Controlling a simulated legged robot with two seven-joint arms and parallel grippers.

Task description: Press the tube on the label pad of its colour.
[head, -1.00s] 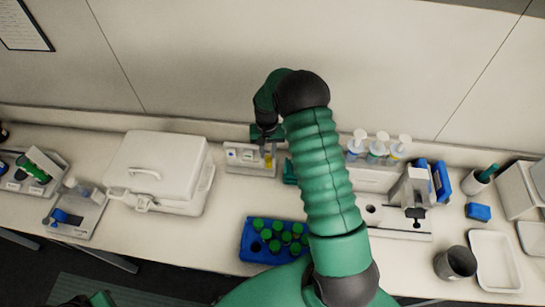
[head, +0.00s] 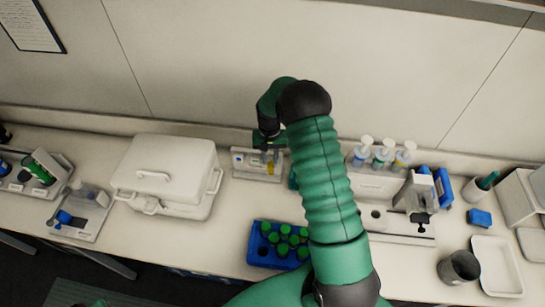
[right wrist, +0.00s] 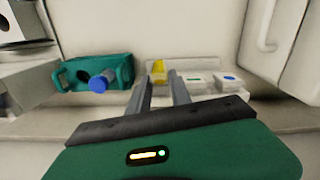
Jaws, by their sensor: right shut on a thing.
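My right gripper (head: 270,155) points down over the yellow end of the white label block (head: 243,171) and is shut on a tube. The tube is hard to make out between the fingers. A yellow patch (head: 270,169) shows just under the fingertips; I cannot tell tube from pad there, or whether they touch. In the right wrist view, the gripper's fingers (right wrist: 160,92) stand either side of a yellow piece (right wrist: 158,72), with a white pad (right wrist: 196,79) and a blue-marked pad (right wrist: 229,78) to the right. My left gripper is not in view.
A teal holder (right wrist: 65,75) with a blue-capped item (right wrist: 99,83) stands close beside the label block. A lidded white box (head: 165,172) is left of it. A blue rack (head: 254,258) of green-capped tubes is in front. Dispenser bottles (head: 383,155) stand to the right.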

